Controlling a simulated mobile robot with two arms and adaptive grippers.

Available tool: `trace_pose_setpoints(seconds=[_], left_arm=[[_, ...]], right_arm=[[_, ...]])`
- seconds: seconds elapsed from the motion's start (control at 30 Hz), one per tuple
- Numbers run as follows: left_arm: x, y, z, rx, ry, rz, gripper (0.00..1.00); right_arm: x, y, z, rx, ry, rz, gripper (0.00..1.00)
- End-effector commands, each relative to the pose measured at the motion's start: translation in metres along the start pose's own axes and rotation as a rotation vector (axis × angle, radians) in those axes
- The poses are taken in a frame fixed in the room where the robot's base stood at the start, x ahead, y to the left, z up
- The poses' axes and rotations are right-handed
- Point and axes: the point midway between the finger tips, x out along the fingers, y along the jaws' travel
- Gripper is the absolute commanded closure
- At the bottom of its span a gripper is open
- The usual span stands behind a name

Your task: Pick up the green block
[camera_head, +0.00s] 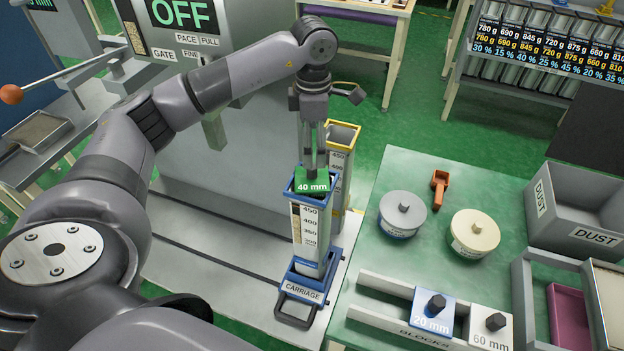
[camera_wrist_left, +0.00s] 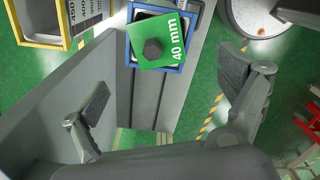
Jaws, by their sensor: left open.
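The green block (camera_head: 313,182), marked 40 mm, sits at the mouth of the blue-rimmed column (camera_head: 311,228), which stands upright on the carriage (camera_head: 302,291). In the left wrist view the block (camera_wrist_left: 151,33) shows its dark hex knob and is turned at an angle to the blue rim (camera_wrist_left: 134,12). My left gripper (camera_head: 314,158) points down just above the block in the head view. Its fingers (camera_wrist_left: 168,96) are spread wide and empty in the wrist view. My right gripper is not in view.
A yellow-rimmed column (camera_head: 343,135) stands close behind the blue one. On the green table (camera_head: 385,245) are a grey lidded pan (camera_head: 402,222), a cream one (camera_head: 474,241), an orange scoop (camera_head: 440,188), and a blocks rack (camera_head: 385,314) with 20 mm and 60 mm blocks. Dust bins stand at right.

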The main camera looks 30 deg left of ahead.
Motion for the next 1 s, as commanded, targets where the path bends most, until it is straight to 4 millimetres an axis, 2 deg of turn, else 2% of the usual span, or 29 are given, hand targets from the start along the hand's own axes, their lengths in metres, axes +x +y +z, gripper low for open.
trace_pose_setpoints(seconds=[0.1,0.23,0.47,0.67,0.8,1.0], left_arm=[[0.025,-0.001,-0.001,-0.001,0.003,-0.005,0.07],[0.045,-0.001,0.000,-0.001,0.000,-0.003,0.07],[0.061,0.000,0.000,0.000,0.000,-0.002,0.07],[0.088,0.004,-0.003,0.000,0.001,-0.005,0.07],[0.106,0.004,-0.002,0.000,-0.001,-0.003,0.07],[0.110,0.005,-0.001,0.000,-0.003,-0.001,0.07]], right_arm=[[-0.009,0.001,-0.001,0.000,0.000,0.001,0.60],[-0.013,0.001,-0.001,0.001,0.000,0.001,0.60],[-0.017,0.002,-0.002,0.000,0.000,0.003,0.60],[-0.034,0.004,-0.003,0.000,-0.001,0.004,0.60],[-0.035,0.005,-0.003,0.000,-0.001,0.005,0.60],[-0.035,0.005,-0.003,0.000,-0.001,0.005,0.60]])
